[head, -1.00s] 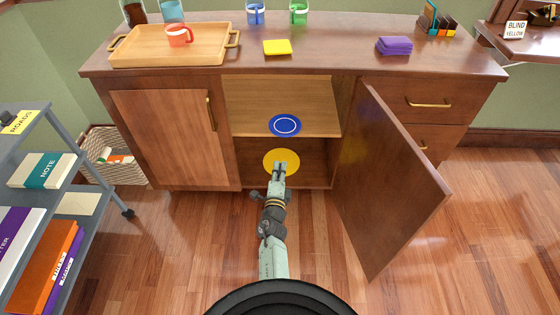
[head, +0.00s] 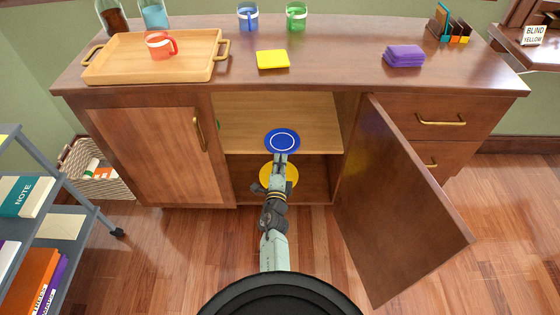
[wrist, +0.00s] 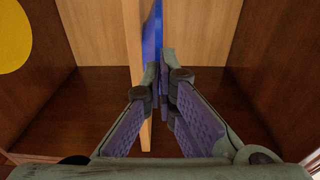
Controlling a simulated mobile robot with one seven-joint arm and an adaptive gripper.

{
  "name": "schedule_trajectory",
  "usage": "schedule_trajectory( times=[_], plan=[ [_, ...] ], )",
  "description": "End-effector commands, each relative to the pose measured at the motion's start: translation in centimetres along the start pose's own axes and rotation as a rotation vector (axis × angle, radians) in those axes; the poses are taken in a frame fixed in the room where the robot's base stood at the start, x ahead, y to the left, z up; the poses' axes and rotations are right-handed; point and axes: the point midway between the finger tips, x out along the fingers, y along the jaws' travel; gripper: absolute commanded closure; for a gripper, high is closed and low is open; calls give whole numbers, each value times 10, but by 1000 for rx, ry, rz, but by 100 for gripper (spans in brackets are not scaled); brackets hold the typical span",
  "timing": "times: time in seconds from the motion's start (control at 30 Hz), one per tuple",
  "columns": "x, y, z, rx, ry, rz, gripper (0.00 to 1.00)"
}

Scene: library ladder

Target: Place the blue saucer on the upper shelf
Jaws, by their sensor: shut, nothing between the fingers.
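The blue saucer (head: 282,134), with a white ring, lies flat on the upper shelf (head: 242,133) of the open cabinet, near the shelf's front edge. In the wrist view the saucer (wrist: 152,30) shows edge-on against the shelf board (wrist: 134,40). My gripper (head: 280,160) is just in front of the saucer at the shelf's edge. In the wrist view its fingers (wrist: 160,75) are shut with nothing held and overlap the saucer's near edge; I cannot tell whether they touch it.
A yellow disc (head: 265,176) is in the lower compartment, partly hidden by my arm; it also shows in the wrist view (wrist: 12,38). The open cabinet door (head: 400,200) juts out at right. A shelf cart (head: 60,209) stands at left. The countertop (head: 330,62) holds a tray and small items.

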Motion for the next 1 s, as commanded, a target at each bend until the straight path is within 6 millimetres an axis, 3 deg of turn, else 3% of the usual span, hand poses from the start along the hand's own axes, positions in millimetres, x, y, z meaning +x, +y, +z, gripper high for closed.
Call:
schedule_trajectory(
  times=[0.27, 0.63, 1.0],
  plan=[
    [5, -1, 0, 0, 0, -2, 100],
    [68, 0, 0, 0, 0, -2, 100],
    [74, 0, 0, 0, 0, -1, 100]
  ],
)
